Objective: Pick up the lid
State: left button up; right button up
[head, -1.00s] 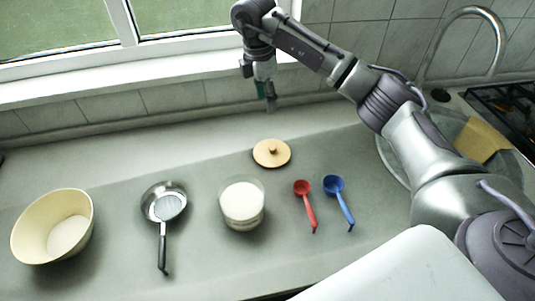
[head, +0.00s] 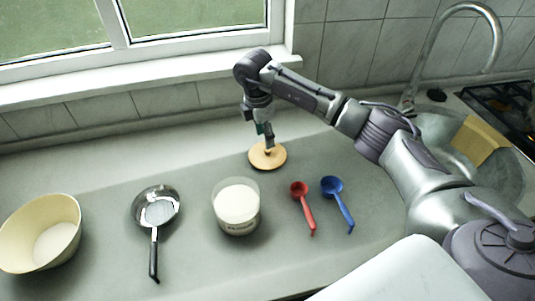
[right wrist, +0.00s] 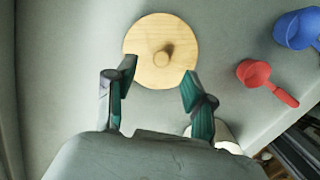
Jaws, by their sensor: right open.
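The lid (head: 262,160) is a round pale wooden disc with a small knob, lying flat on the grey counter behind the glass jar. In the right wrist view the lid (right wrist: 150,70) shows from above, its knob near the middle. My right gripper (head: 267,147) is just above the lid in the head view. In the right wrist view my right gripper (right wrist: 157,76) is open, its two fingertips over the near part of the lid, to either side and short of the knob. Nothing is between the fingers' tips but the view of the lid. My left gripper is not in view.
A glass jar with white contents (head: 237,207) stands in front of the lid. A red scoop (head: 304,203) and a blue scoop (head: 337,198) lie to its right. A small pan (head: 156,212) and a cream bowl (head: 42,235) are left. The tiled wall is behind.

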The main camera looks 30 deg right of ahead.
aim_at(268, 153)
jog(key=f, duration=0.1)
jog(key=f+p, duration=0.1)
jog(key=f, duration=0.3)
jog(key=shift+s+d+p, duration=0.15)
jog(key=shift+d+p, duration=0.1)
jog(key=shift+p, duration=0.15)
jog(key=shift+f, duration=0.2)
grip_shut()
